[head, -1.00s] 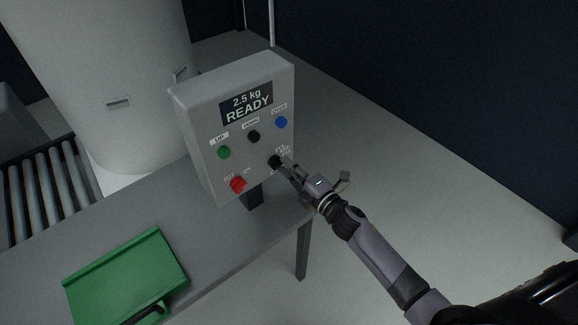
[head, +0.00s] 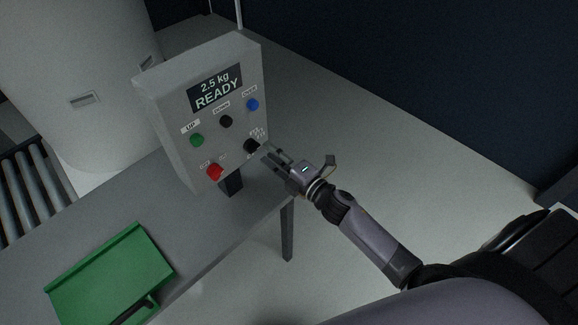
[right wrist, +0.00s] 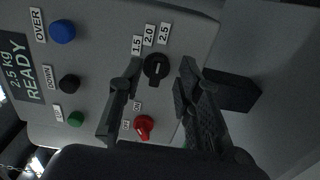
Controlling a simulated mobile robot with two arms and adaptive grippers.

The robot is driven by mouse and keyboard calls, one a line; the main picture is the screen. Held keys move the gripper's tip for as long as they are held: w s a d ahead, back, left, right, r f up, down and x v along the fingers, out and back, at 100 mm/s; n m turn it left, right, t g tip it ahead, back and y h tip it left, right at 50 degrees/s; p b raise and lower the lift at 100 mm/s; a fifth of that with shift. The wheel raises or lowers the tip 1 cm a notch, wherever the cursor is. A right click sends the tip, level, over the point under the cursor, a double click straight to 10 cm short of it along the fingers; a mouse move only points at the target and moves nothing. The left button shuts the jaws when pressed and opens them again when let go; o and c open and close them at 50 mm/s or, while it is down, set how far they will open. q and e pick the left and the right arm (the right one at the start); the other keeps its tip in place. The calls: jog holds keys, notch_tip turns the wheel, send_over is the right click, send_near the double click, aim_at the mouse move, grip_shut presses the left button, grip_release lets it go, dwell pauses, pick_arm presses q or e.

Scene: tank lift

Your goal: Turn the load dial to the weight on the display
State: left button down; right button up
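The grey control box (head: 165,130) stands on the table, and its display (head: 215,88) reads "2.5 kg READY". The black load dial (head: 251,146) is at its lower right; in the right wrist view the dial (right wrist: 156,68) has labels 1.5, 2.0 and 2.5 around one side. A small pale mark shows on the dial, but I cannot tell which label it points at. My right gripper (head: 268,152) is just off the dial. In the right wrist view its fingers (right wrist: 157,78) are apart, one each side of the dial, apparently not touching it. My left gripper is out of view.
Green UP (head: 197,140), black DOWN (head: 225,121) and blue OVER (head: 253,104) buttons sit above the dial. A red switch (head: 215,171) is left of it. A green tray (head: 110,275) lies on the table (head: 205,235). A large pale tank (head: 75,60) stands behind.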

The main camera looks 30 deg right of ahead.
jog(key=v, duration=0.9)
jog(key=s+d+f+m+g+h+b, duration=0.1)
jog(key=s+f+m+g+h, duration=0.2)
jog(key=f, duration=0.7)
jog(key=s+d+f+m+g, duration=0.1)
jog(key=s+d+f+m, duration=0.2)
jog(key=f, duration=0.7)
jog(key=s+f+m+g+h+b, duration=0.15)
jog(key=s+f+m, duration=0.3)
jog(key=f, duration=0.55)
jog(key=s+a+f+m+g+h, duration=0.1)
jog(key=s+f+m+g, duration=0.3)
jog(key=s+f, duration=0.6)
jog(key=s+a+f+m+g+b, duration=0.1)
jog(key=s+f+m+g, duration=0.4)
jog(key=s+f, duration=0.6)
jog(key=s+a+g, duration=0.1)
jog(key=s, duration=0.7)
jog(key=shift+a+h, duration=0.25)
jog(key=shift+h, duration=0.1)
